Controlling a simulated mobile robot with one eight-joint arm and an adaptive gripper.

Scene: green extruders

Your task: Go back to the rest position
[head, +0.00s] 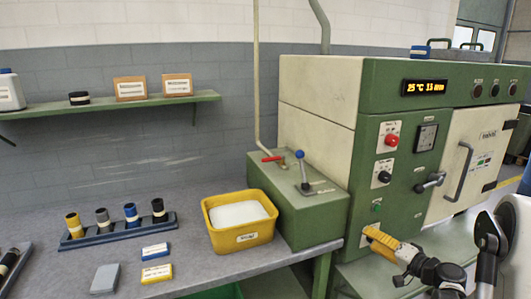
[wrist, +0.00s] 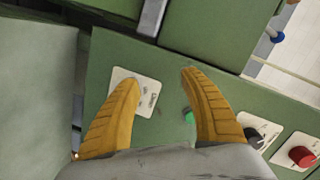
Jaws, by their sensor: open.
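My gripper (head: 372,236) is at the lower right of the head view, in front of the lower part of the green machine's front panel (head: 400,215). In the wrist view my gripper (wrist: 158,76) shows two ribbed yellow fingers spread apart, with nothing between them but the panel and a white label plate (wrist: 148,92). A green button (wrist: 188,116) shows beside the right finger. I cannot tell whether the fingertips touch the panel.
A black knob (head: 384,176) and a red button (head: 391,140) sit above the gripper on the panel. The oven door handle (head: 460,172) and a latch (head: 430,183) stick out to the right. A yellow bin (head: 240,238) of white material stands on the workbench (head: 205,262) at left.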

